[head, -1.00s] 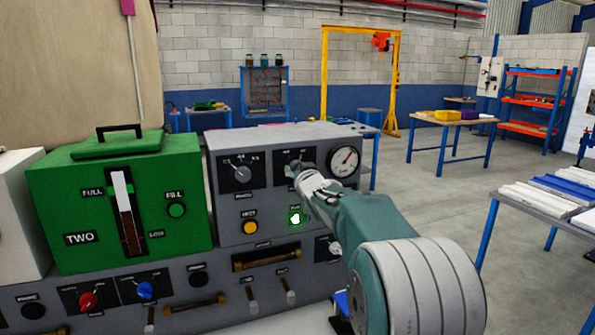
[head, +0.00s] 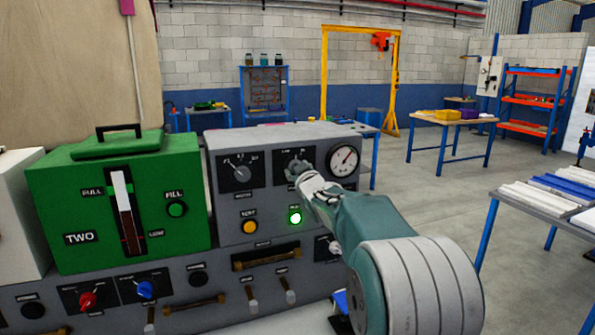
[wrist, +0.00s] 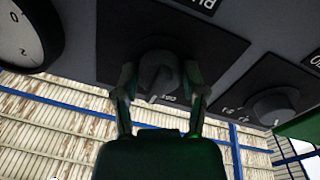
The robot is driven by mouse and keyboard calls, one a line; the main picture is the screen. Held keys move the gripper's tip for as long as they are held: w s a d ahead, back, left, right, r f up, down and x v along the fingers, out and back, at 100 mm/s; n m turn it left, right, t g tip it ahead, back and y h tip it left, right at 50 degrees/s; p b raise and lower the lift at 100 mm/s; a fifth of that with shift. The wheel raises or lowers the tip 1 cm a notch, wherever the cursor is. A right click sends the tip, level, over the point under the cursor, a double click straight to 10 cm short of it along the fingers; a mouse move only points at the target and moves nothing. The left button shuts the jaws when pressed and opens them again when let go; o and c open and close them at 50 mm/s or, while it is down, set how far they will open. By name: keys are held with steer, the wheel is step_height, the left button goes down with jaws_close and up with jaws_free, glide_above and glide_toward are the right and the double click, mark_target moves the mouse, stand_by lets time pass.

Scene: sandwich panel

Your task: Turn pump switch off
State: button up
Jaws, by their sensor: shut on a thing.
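The pump switch is a dark rotary knob (wrist: 158,74) on a black plate, seen upside down in the wrist view. Part of a label starting "PU" shows by the plate. A pale mark on the knob is near small lettering I cannot read surely. My gripper (wrist: 160,84) is shut on the knob, one finger on each side.
A round gauge (head: 344,160) is right of the switch, and another rotary knob (head: 241,173) is left of it. A yellow button (head: 250,227) is below that. A green tank (head: 75,200) stands at left.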

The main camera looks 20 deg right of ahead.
steer(key=n, duration=0.7)
steer(key=shift+f+y, duration=0.1)
steer(key=shift+y, duration=0.2)
steer(key=shift+n, duration=0.3)
steer(key=o, duration=1.2)
steer(key=shift+w, duration=0.1)
steer(key=shift+c, duration=0.2)
steer(key=shift+a, duration=0.1)
steer(key=s+f, duration=0.1)
steer(key=s, duration=1.1)
steer(key=shift+a, duration=0.25)
